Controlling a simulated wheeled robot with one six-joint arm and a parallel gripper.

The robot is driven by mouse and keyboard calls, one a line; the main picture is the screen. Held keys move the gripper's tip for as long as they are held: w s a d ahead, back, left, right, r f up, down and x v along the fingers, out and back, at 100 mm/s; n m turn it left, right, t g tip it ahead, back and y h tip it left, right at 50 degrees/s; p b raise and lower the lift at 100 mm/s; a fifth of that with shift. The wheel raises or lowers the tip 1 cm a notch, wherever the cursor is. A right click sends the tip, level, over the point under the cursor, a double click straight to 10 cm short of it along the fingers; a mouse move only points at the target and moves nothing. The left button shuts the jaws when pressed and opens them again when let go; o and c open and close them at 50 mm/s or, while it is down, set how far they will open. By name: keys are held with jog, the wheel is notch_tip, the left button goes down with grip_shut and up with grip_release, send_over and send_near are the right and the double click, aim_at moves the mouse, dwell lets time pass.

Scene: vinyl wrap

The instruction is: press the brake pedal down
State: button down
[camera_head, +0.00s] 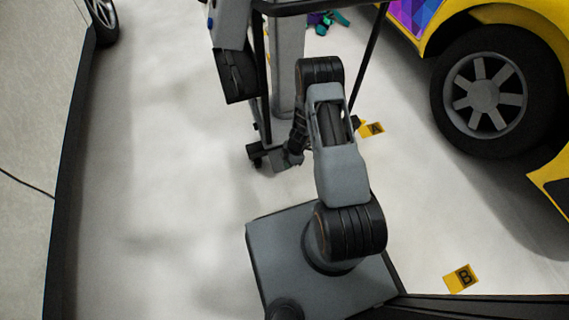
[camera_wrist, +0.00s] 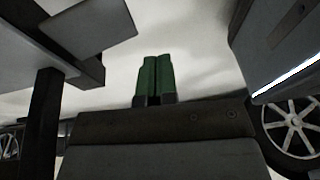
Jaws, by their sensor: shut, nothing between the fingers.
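My gripper (camera_wrist: 154,75) shows in the wrist view as two green fingers side by side, shut and with nothing between them. In the head view its end (camera_head: 287,163) is low near the floor, partly hidden by my arm, beside the foot of a wheeled stand. A black caster (camera_head: 255,152) of that stand is just left of my gripper. I cannot make out the brake pedal clearly in either view, and I cannot tell whether my gripper touches anything.
The stand has a grey column (camera_head: 287,60) and dark frame bars. A yellow car (camera_head: 480,15) with a large wheel (camera_head: 483,95) is at the right. Yellow markers A (camera_head: 372,129) and B (camera_head: 461,278) lie on the floor. The floor (camera_head: 160,170) at left is clear.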

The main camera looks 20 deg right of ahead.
jog(key=shift+s+d+r+p, duration=0.15)
jog(key=shift+s+d+r, duration=0.15)
jog(key=shift+r, duration=0.4)
jog(key=shift+s+d+r+p, duration=0.2)
jog(key=shift+s+r, duration=0.1)
jog(key=shift+r, duration=0.4)
jog(key=shift+s+d+r+p, duration=0.2)
jog(key=shift+s+r, duration=0.1)
jog(key=shift+r, duration=0.4)
jog(key=shift+s+a, duration=0.1)
